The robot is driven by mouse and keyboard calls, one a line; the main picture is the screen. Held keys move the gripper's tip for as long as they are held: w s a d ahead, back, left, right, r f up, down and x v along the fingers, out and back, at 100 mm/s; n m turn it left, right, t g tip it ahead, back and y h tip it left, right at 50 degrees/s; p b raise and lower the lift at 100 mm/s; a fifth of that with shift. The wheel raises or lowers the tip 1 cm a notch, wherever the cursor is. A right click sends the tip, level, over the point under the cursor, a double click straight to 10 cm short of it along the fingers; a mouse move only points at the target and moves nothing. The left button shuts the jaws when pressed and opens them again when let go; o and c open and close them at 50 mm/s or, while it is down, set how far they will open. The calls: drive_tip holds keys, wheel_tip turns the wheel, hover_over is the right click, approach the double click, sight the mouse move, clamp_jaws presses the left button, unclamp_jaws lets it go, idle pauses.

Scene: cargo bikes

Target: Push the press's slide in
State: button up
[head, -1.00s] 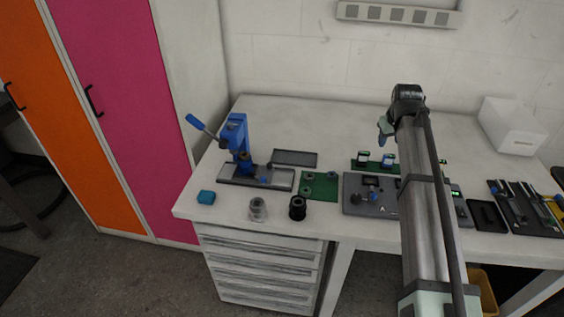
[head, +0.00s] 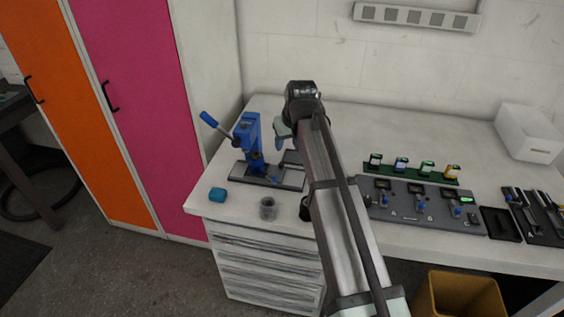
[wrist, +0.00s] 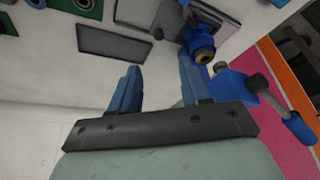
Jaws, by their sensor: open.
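The blue press (head: 249,135) stands upright at the left end of the bench, its lever angled up to the left. Its grey base (head: 290,184) carries a small blue part (head: 274,179) at the front; I cannot tell how far the slide sits in. In the wrist view the press (wrist: 202,38) is at upper right, its lever handle (wrist: 299,128) at far right. My gripper (head: 280,146) is just right of the press, above the bench and apart from it. In the wrist view its two blue fingers (wrist: 157,70) are spread and empty.
A dark grey panel (wrist: 112,43) lies beside the press. A grey control panel (head: 425,207) is to the right. My arm crosses the bench middle.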

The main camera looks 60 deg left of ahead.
sight(281, 164)
drive_tip(key=x, duration=1.3)
drive_tip(key=shift+w, duration=0.1)
drive_tip(key=shift+r, duration=0.1)
clamp_jaws()
